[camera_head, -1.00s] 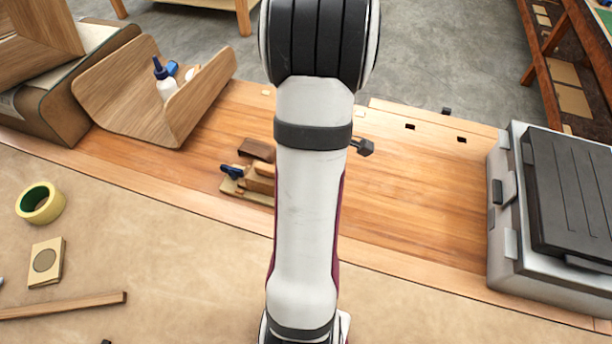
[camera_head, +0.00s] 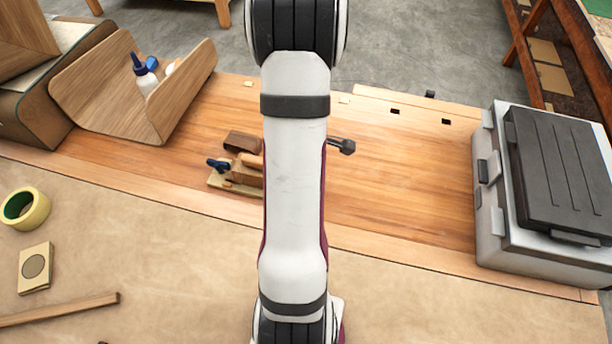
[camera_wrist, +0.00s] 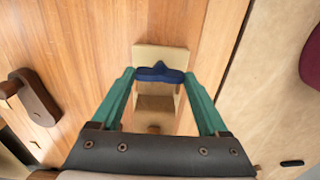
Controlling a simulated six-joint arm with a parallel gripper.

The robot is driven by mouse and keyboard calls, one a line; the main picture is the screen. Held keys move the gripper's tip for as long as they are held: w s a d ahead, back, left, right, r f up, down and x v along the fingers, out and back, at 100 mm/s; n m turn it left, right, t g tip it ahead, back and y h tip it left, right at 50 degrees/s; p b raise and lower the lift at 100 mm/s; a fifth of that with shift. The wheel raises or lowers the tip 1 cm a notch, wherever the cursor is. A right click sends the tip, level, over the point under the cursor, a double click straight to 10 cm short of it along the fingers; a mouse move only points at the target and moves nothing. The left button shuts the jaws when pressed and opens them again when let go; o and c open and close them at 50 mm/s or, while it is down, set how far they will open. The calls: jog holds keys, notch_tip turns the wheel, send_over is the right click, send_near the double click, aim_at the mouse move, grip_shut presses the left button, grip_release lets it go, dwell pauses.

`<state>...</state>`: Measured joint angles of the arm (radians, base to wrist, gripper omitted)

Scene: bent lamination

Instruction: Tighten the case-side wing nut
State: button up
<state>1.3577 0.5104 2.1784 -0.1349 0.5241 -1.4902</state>
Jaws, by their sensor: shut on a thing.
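A small wooden clamping form sits on the wooden bench. Its pale base (camera_wrist: 160,55) shows ahead of my gripper in the wrist view. A dark blue wing nut (camera_wrist: 158,74) stands on that end. My gripper (camera_wrist: 159,76) has its green fingers closed on the two sides of this wing nut. In the head view my arm hides this end and my gripper. The form's other end (camera_head: 245,172) shows left of my arm, with another blue wing nut (camera_head: 217,164).
A grey case (camera_head: 490,215) with a black lid stands at the bench's right. A curved wooden piece (camera_head: 110,90) holds a glue bottle (camera_head: 145,78) at the left. A brown block (camera_head: 243,142) lies just beyond the form. Yellow tape (camera_head: 25,208) lies on the near paper.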

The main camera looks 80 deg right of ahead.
jog(key=shift+m, duration=0.3)
jog(key=m, duration=1.3)
jog(key=shift+m, duration=2)
